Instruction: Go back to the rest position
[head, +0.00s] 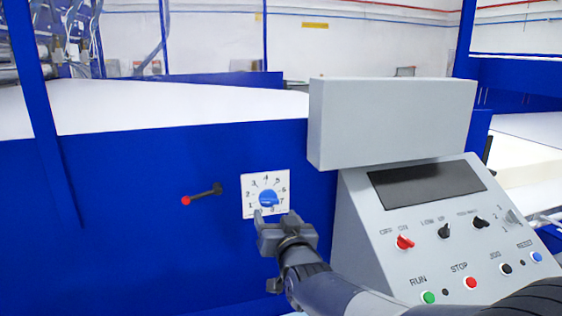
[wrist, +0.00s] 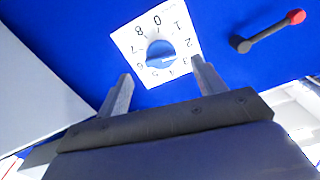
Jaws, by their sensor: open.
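My gripper (head: 272,214) is in front of the blue machine panel, just below a white dial plate (head: 248,181) with a blue knob (head: 267,198). In the wrist view, my gripper (wrist: 157,85) has its two fingers spread apart with nothing between them. The blue knob (wrist: 160,54) shows beyond the fingertips, on the numbered dial plate (wrist: 184,22). The fingers look clear of the knob, though the gap in depth is hard to tell.
A black lever with a red tip (head: 186,200) sticks out left of the dial. A grey control console (head: 365,210) with knobs and buttons stands close on the right, with a grey box (head: 390,122) above it. White foam (head: 180,105) lies behind the blue panel (head: 120,240).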

